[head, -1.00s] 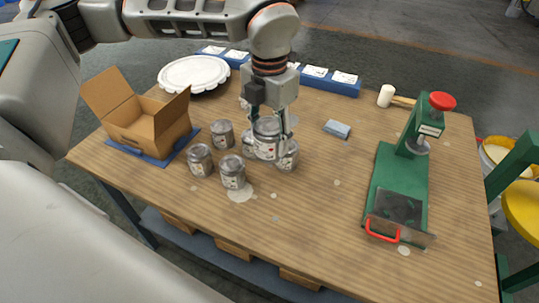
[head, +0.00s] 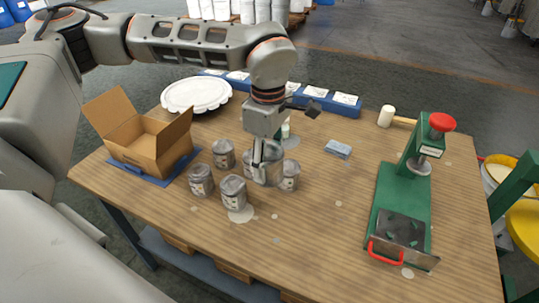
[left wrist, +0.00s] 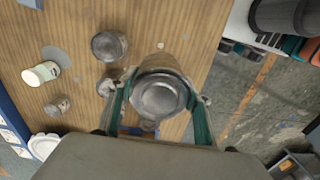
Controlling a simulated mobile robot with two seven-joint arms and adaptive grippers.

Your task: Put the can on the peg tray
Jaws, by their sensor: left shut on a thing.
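My left gripper (head: 267,158) points down among the cans and is shut on a grey metal can (head: 268,174). In the left wrist view, the can (left wrist: 160,94) sits between the two green-lined fingers, its round lid facing the camera. I cannot tell whether its base touches the table. Several similar cans stand close around it, such as one at the front (head: 233,192) and one to the right (head: 290,178). A dark tray with small green pegs and a red handle (head: 402,229), which looks like the peg tray, lies on the green press base. My right gripper is out of view.
The green press (head: 418,160) has a red knob above its base. An open cardboard box (head: 150,145) stands at the left, and a white scalloped disc (head: 195,94) behind it. A blue-grey block (head: 338,149) and a mallet (head: 387,116) lie farther back. Table space between cans and press is mostly clear.

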